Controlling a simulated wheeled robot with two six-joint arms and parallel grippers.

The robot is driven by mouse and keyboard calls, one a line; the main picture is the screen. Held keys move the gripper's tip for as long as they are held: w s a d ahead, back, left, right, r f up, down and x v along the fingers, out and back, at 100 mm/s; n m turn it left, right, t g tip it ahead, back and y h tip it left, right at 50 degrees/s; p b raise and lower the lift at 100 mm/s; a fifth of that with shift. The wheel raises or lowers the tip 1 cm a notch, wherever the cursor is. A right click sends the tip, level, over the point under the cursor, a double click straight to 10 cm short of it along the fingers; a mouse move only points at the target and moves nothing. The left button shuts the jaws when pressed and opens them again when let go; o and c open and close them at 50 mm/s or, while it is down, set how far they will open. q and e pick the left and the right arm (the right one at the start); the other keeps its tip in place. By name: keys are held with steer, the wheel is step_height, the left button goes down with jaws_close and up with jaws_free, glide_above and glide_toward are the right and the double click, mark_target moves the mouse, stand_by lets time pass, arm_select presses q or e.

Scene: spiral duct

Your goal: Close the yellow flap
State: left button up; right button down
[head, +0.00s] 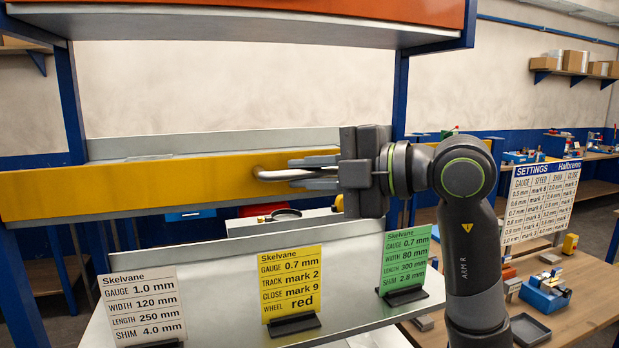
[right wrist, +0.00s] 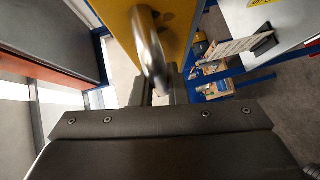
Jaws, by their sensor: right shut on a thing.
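The yellow flap (head: 150,185) is a long bar-like panel spanning the blue frame in the head view, its face toward me. A curved metal handle (head: 268,174) sticks out at its right part. My right gripper (head: 300,174) comes in from the right and is shut on the handle. In the right wrist view the handle (right wrist: 150,50) rises from between the fingers, with the yellow flap (right wrist: 172,28) behind it. The fingertips are partly hidden there. My left gripper is not in view.
An orange-edged shelf (head: 250,20) hangs above the flap. Below stand a white card (head: 139,305), a yellow card (head: 290,283) and a green card (head: 404,262) on a metal surface. A settings board (head: 541,200) and a wooden bench (head: 585,290) are at right.

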stand_by(0.5)
steer(key=c, duration=1.4)
jaws_free()
steer(key=shift+c, duration=0.2)
steer(key=shift+d, duration=0.1)
steer(key=shift+d, duration=0.25)
steer(key=b+v, duration=0.8)
steer(key=v, duration=0.8)
steer(key=shift+s+d+r, duration=0.15)
steer(key=shift+d+r, duration=0.05)
steer(key=shift+d, duration=0.15)
